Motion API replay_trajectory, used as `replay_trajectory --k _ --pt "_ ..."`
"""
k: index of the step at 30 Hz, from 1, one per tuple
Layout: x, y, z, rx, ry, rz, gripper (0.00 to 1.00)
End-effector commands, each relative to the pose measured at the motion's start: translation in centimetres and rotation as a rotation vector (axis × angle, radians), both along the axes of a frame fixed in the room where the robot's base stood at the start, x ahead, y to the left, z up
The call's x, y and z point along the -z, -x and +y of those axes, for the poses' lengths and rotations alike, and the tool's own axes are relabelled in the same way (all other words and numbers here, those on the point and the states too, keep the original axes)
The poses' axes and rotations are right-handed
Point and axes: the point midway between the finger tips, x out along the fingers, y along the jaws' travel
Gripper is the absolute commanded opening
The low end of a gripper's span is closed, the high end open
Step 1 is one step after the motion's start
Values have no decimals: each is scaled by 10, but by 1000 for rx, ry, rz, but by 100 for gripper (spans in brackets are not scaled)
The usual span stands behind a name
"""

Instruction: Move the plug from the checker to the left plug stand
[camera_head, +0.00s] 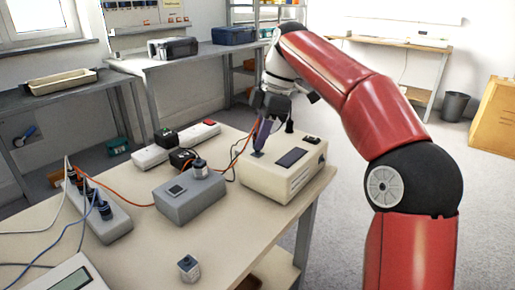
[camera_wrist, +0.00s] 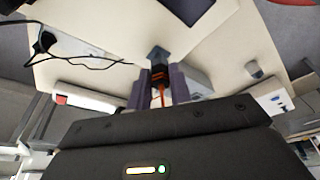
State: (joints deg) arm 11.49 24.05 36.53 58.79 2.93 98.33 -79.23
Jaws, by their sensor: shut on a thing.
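My gripper (camera_head: 259,146) points down over the left part of the cream box with a dark display (camera_head: 285,170), which looks like the checker. In the wrist view, my gripper (camera_wrist: 158,84) has its two purple-grey fingers closed on a black plug (camera_wrist: 157,72) with an orange cord. The plug is right at a blue-grey square socket (camera_wrist: 158,53) on the box; I cannot tell whether it is seated. In the head view the fingers hide the plug. A grey strip (camera_head: 108,226) with several blue-grey plugs stands at the table's left; I cannot tell whether it is the left plug stand.
A white strip with a red switch (camera_head: 208,122) and black plugs lies at the back. A small grey block (camera_head: 188,268) and a white device (camera_head: 72,275) are at the front. Cords cross the left side.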

Motion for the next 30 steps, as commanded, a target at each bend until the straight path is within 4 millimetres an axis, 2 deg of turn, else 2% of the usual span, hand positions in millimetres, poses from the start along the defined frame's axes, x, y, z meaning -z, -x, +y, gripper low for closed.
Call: replay_trajectory --k 18,30 --pt "-33 0 1 -1 0 0 0" --pt "-35 0 0 0 0 0 0"
